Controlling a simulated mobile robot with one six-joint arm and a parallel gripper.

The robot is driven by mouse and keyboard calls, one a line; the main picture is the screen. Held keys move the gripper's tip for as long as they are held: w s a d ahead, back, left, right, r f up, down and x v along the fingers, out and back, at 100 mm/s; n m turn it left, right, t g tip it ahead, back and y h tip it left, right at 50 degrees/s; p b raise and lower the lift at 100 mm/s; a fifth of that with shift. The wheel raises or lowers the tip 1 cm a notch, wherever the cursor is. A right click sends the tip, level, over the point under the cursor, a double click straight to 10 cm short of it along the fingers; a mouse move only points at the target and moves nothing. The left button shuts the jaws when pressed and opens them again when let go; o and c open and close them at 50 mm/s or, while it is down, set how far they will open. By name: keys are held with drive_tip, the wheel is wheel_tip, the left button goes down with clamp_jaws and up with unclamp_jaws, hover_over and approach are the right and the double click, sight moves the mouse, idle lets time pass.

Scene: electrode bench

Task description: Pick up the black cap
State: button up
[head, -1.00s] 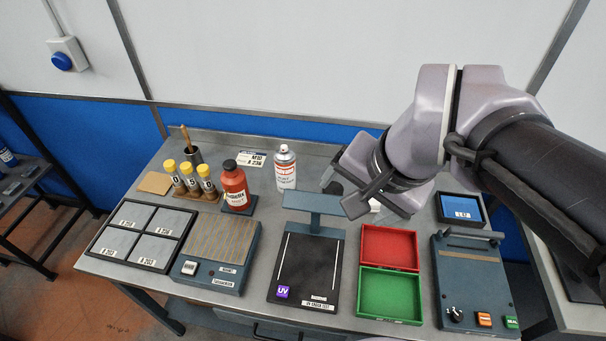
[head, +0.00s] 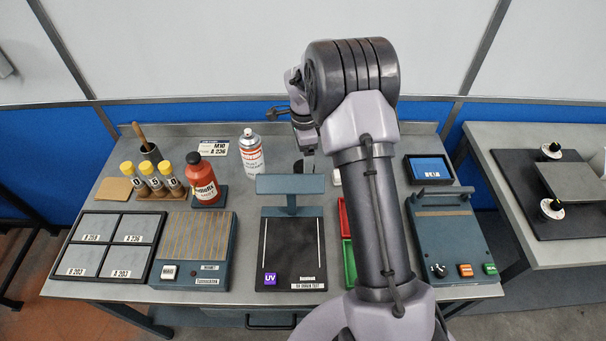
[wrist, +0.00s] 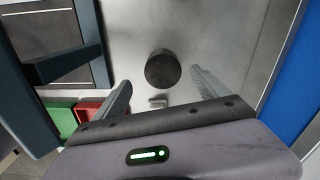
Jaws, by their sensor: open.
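The black cap (wrist: 162,68) is a round dark disc on the grey bench top in the wrist view. My gripper (wrist: 161,84) is open, with one finger on each side of the picture below the cap. The cap lies roughly in line with the gap between the fingers, and nothing is held. I cannot tell the height of the fingers above it. In the head view my gripper (head: 308,158) is over the back of the bench, behind the UV stand, and a dark bit that may be the cap shows just beside it.
The UV stand (head: 290,184) is close in front of my gripper. A spray can (head: 252,155) and a red bottle (head: 202,181) stand to the left. A small white item (wrist: 157,102) lies near the cap. Red (wrist: 88,108) and green (wrist: 61,117) trays are close by.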

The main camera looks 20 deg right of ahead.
drive_tip(key=f+b, duration=0.1)
drive_tip(key=f, duration=0.3)
drive_tip(key=f+b, duration=0.1)
drive_tip(key=f, duration=0.1)
drive_tip(key=shift+w+d+f+b, duration=0.1)
drive_tip(key=shift+w+d+b, duration=0.1)
drive_tip(key=shift+w+b, duration=0.1)
drive_tip(key=c, duration=1.4)
